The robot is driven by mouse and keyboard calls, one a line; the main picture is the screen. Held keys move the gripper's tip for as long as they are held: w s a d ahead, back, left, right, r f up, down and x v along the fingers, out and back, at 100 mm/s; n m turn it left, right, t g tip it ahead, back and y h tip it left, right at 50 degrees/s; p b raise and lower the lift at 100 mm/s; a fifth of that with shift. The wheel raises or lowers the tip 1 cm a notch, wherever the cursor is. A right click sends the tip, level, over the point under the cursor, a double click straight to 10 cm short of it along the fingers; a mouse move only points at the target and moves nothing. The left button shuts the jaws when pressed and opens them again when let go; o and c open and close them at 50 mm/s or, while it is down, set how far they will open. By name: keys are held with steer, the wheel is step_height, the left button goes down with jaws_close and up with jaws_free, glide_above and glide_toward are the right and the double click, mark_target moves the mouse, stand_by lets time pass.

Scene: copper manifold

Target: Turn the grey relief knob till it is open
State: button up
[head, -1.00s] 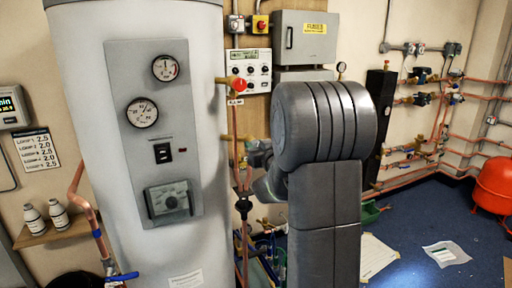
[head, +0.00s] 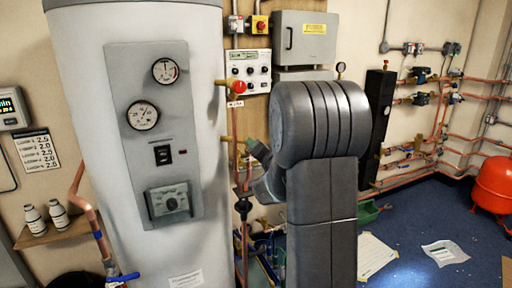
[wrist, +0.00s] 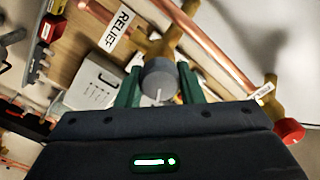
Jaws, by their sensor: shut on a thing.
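The grey relief knob (wrist: 158,78) sits on a brass valve body in the wrist view. A pale line shows on its face, pointing roughly down in the picture. My gripper (wrist: 158,84) has one green finger on each side of the knob and is shut on it. A white tag reading RELIEF (wrist: 117,30) hangs on the copper pipe beside the valve. In the head view my gripper (head: 259,152) is at the pipework right of the white cylinder (head: 85,130). The knob cannot be made out there, behind my arm and fingers.
A red knob (head: 239,87) sits on a brass fitting above my gripper; a red knob (wrist: 288,132) also shows at the wrist view's right. A white control panel (head: 249,70) and grey box (head: 304,38) are on the wall behind.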

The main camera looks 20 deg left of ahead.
steer(key=shift+m, duration=0.4)
steer(key=o, duration=1)
steer(key=b+v, duration=0.1)
steer(key=v, duration=1.3)
steer(key=shift+w+a, duration=0.1)
steer(key=shift+a, duration=0.05)
steer(key=p+x, duration=0.1)
steer(key=x, duration=1.2)
steer(key=shift+w+a, duration=0.25)
